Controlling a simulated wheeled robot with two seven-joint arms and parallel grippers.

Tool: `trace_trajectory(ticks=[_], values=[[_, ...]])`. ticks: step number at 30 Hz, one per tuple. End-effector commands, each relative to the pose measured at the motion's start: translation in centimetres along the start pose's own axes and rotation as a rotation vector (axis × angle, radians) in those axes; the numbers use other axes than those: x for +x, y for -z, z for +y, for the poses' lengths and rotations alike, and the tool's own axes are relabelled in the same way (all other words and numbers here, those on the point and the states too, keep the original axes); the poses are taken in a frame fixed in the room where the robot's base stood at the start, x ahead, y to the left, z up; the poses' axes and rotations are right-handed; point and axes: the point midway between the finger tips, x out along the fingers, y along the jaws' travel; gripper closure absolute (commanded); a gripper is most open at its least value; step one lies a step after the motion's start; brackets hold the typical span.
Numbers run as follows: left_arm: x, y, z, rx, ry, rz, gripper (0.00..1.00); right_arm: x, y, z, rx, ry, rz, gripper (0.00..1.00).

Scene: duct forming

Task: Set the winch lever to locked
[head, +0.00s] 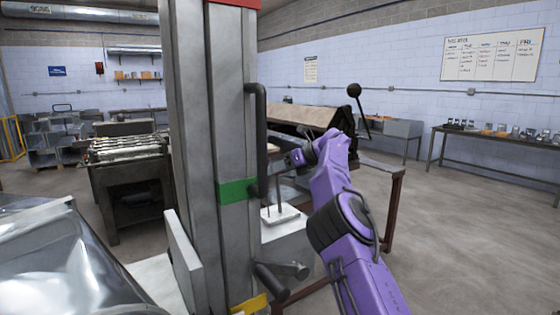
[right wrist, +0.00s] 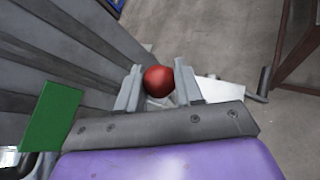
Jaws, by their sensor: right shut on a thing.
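My right gripper (right wrist: 159,80) is shut on a red ball knob (right wrist: 158,79), which sits between its two fingers in the right wrist view. The knob looks like the end of the winch lever; the rest of the lever is hidden. In the head view, my right gripper (head: 290,160) is just right of the tall grey column (head: 203,120), and the knob cannot be made out there. The column carries a green band (head: 237,191), a yellow band (head: 250,304) lower down and a red band (head: 236,3) at the top. My left gripper is not in view.
A dark vertical handle (head: 261,140) runs along the column's right side. A short crank-like bar (head: 275,280) sticks out low on the column. A brown-legged frame (head: 391,210) stands behind my right arm. Shiny sheet metal (head: 60,255) fills the lower left. Floor is clear at right.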

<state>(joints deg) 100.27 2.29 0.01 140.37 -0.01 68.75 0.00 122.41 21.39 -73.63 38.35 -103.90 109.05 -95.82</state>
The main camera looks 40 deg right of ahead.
Motion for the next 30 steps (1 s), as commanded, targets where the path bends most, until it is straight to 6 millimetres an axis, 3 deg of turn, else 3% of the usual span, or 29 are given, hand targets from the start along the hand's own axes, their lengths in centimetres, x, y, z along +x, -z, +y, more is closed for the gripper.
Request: trace_trajectory(ticks=[15,16,18,26,30], values=[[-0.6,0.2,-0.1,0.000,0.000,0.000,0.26,0.2,-0.8,0.3,-0.013,-0.005,-0.013,1.00],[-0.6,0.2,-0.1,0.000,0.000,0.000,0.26,0.1,-0.8,0.3,-0.014,-0.005,-0.014,0.61],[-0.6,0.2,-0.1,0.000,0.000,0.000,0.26,0.1,-0.8,0.3,-0.013,-0.004,-0.012,0.41],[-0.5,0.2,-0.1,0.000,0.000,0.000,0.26,0.1,-0.5,0.0,-0.008,-0.002,-0.008,0.41],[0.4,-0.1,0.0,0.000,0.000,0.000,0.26,-1.2,-0.2,-0.2,-0.008,0.000,-0.010,0.41]])
